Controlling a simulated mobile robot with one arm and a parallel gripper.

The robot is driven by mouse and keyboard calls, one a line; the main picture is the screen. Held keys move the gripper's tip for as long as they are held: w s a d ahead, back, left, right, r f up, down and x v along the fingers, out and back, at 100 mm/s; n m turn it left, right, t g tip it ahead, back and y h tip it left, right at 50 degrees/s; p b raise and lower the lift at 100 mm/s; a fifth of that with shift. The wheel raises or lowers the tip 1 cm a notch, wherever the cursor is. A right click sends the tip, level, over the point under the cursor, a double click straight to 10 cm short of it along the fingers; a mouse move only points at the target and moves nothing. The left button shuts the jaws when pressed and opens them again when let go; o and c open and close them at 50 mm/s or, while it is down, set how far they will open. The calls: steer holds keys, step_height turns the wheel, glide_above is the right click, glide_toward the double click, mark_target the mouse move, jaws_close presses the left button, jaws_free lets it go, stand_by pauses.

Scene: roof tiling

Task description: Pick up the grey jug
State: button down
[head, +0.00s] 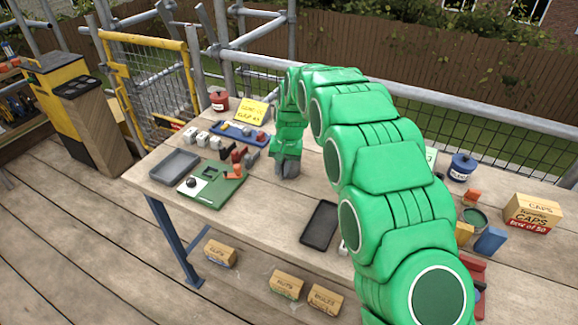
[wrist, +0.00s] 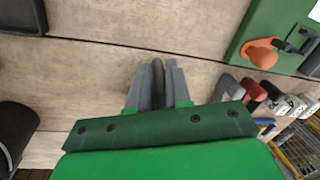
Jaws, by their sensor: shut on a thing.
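My gripper (head: 287,168) is at the middle of the workbench, pointing down, low over the boards. In the wrist view its two grey fingers (wrist: 156,82) are closed on a narrow dark grey thing (wrist: 158,78), which I take to be part of the grey jug. Most of it is hidden by the fingers, so its full shape does not show. I cannot tell whether it touches the bench. No other clear grey jug shows in either view.
A green board (head: 228,191) with an orange piece (head: 236,170) and a grey tray (head: 174,167) lie left. A black tray (head: 320,226) lies front right. A dark rounded thing (wrist: 15,130) is near my gripper. Bare boards show in front. My arm hides part of the right side.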

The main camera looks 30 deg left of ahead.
steer(key=shift+r, duration=0.15)
steer(key=shift+r, duration=1.25)
steer(key=shift+s+r, duration=0.1)
steer(key=shift+r, duration=0.25)
steer(key=s+d+r, duration=0.8)
steer(key=s+r, duration=0.1)
steer(key=s, duration=0.1)
steer(key=shift+s+d+r, duration=0.2)
steer(key=shift+s+d, duration=0.05)
steer(key=shift+d, duration=0.1)
